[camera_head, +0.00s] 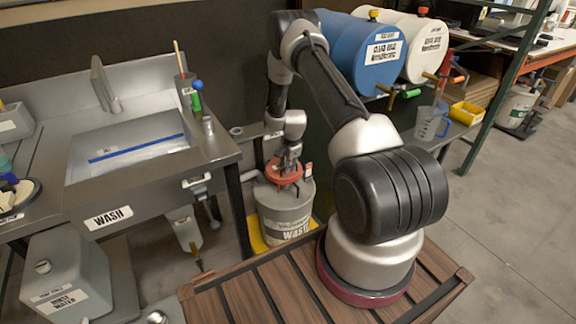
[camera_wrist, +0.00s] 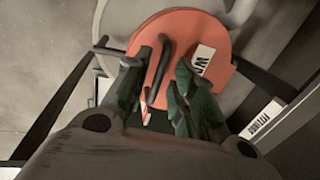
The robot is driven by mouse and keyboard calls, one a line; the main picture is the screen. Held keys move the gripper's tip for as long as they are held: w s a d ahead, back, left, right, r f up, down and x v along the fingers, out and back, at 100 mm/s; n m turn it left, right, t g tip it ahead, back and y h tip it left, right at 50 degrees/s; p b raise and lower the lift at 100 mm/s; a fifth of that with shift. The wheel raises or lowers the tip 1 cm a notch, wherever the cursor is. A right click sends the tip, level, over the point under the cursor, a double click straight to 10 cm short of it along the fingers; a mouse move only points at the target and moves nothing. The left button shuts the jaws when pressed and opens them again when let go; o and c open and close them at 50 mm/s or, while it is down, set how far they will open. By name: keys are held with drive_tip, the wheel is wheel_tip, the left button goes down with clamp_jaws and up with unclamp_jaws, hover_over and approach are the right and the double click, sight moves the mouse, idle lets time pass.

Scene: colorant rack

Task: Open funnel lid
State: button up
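The orange-red funnel lid (camera_head: 283,178) sits on top of the grey waste bucket (camera_head: 287,213) and looks down flat. In the wrist view, the lid (camera_wrist: 190,25) fills the upper middle, with a dark bar handle (camera_wrist: 163,62) and a white label on it. My gripper (camera_head: 289,158) points down just over the lid. In the wrist view, the fingers of my gripper (camera_wrist: 157,72) are apart, one on each side of the handle. Whether either finger touches the handle, I cannot tell. The funnel under the lid is mostly hidden.
A steel sink bench marked WASH (camera_head: 108,218) stands left of the bucket. A blue drum (camera_head: 365,50) and a white drum (camera_head: 425,45) lie on a rack at the back right. A clear jug (camera_head: 431,122) stands below them. Open floor lies at the right.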

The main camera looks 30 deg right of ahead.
clamp_jaws()
